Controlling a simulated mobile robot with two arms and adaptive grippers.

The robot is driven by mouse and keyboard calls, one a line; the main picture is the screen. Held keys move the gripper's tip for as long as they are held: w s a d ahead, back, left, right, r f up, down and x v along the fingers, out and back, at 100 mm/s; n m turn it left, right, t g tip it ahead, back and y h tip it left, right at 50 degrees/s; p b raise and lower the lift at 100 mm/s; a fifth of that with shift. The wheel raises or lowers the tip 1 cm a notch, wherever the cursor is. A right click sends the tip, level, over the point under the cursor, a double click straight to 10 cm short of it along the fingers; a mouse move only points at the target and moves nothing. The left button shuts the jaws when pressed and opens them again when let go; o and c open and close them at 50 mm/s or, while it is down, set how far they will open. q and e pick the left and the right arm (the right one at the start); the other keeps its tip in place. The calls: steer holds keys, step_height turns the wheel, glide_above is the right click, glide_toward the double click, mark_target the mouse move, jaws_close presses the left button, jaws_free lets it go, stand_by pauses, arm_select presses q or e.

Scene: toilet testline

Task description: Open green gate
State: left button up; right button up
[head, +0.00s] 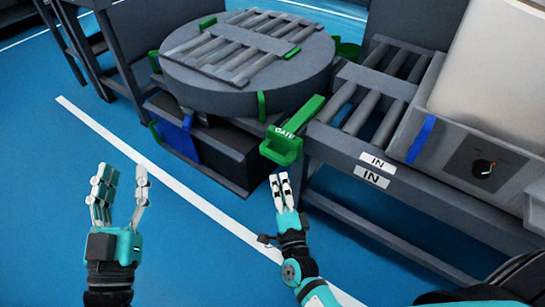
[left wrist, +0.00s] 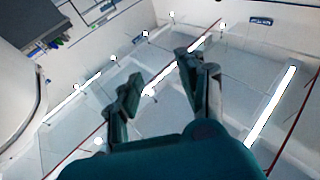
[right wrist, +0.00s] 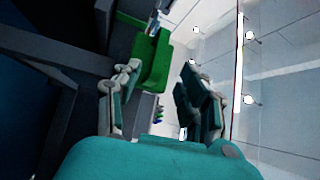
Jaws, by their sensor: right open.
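The green gate (head: 298,123) is a flat bar marked "GATE" with a block-like handle (head: 282,147) at its near end. It lies between the round turntable and the roller conveyor. My right gripper (head: 280,181) is just below and in front of the handle, apart from it in the head view. In the right wrist view the green gate (right wrist: 153,62) shows beyond and between the fingers of my right gripper (right wrist: 160,85), which are open and empty. My left gripper (head: 120,172) is open and empty over the floor at the left; its spread fingers (left wrist: 160,75) also show in the left wrist view.
The grey round turntable (head: 245,85) with rollers stands behind the gate. The roller conveyor (head: 372,113) with "IN" labels and a box with a black knob (head: 483,167) are at the right. Blue floor (head: 190,245) with a white line is clear in front.

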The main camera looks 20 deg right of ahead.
mark_target(274, 158)
steer(key=w, duration=0.3)
steer(key=w+b, duration=0.1)
steer(key=w, duration=0.2)
steer(key=w+d+r, duration=0.1)
steer(key=w, duration=0.2)
steer(key=shift+w+b, duration=0.15)
steer(key=shift+b, duration=0.2)
steer(key=shift+w+r, duration=0.15)
steer(key=shift+w, duration=0.3)
arm_select(q)
steer(key=s+r+t+h, duration=0.2)
steer(key=s+r+t, duration=0.2)
steer(key=r, duration=0.3)
steer(key=shift+s+t, duration=0.4)
steer(key=shift+t, duration=0.2)
steer(key=shift+a, duration=0.1)
arm_select(e)
jaws_close()
